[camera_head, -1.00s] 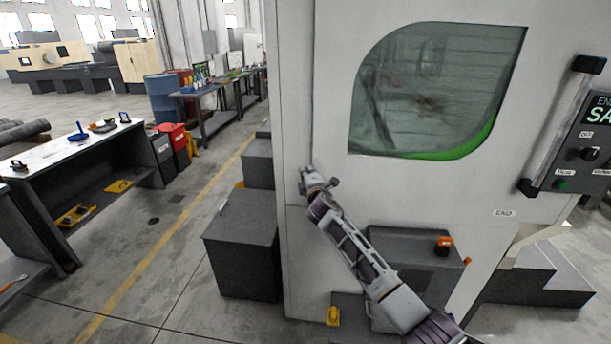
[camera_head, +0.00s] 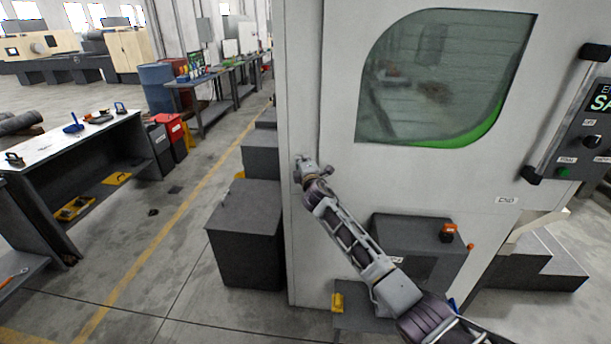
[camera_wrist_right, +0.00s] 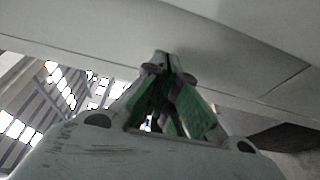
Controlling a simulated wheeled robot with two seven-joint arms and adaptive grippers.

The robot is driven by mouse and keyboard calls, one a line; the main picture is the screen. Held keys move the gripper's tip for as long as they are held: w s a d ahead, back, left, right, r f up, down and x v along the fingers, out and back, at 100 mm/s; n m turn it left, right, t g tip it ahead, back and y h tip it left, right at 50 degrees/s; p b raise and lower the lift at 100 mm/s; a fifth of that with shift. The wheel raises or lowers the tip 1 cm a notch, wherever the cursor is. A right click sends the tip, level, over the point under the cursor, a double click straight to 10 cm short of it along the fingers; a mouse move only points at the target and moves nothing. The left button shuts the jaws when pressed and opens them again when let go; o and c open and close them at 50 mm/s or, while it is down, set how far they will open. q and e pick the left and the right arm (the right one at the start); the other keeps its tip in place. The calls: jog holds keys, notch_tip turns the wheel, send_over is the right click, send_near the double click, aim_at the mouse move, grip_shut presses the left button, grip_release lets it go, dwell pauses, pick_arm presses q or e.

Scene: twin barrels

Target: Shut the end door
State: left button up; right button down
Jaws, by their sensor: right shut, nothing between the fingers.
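The end door (camera_head: 345,180) is a large pale panel with a leaf-shaped window (camera_head: 445,75) and a small "END" label (camera_head: 507,200). It appears to stand in line with the machine face; I cannot tell whether a gap is left. My right gripper (camera_head: 302,165) is at the left part of the panel, beside the vertical seam. In the right wrist view the gripper's fingertips (camera_wrist_right: 162,58) are closed together with nothing between them, close to the pale panel surface (camera_wrist_right: 215,40). Whether they touch it is unclear. My left gripper is not in view.
A bar handle (camera_head: 568,115) and a control panel (camera_head: 592,130) are at the right. Dark grey boxes (camera_head: 245,240) stand left of the machine. A workbench (camera_head: 75,145) is further left.

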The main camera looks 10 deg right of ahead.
jog(key=s, duration=0.9)
jog(key=shift+s+d+b, duration=0.25)
jog(key=shift+s+b, duration=0.15)
jog(key=shift+b, duration=0.05)
dwell(0.7)
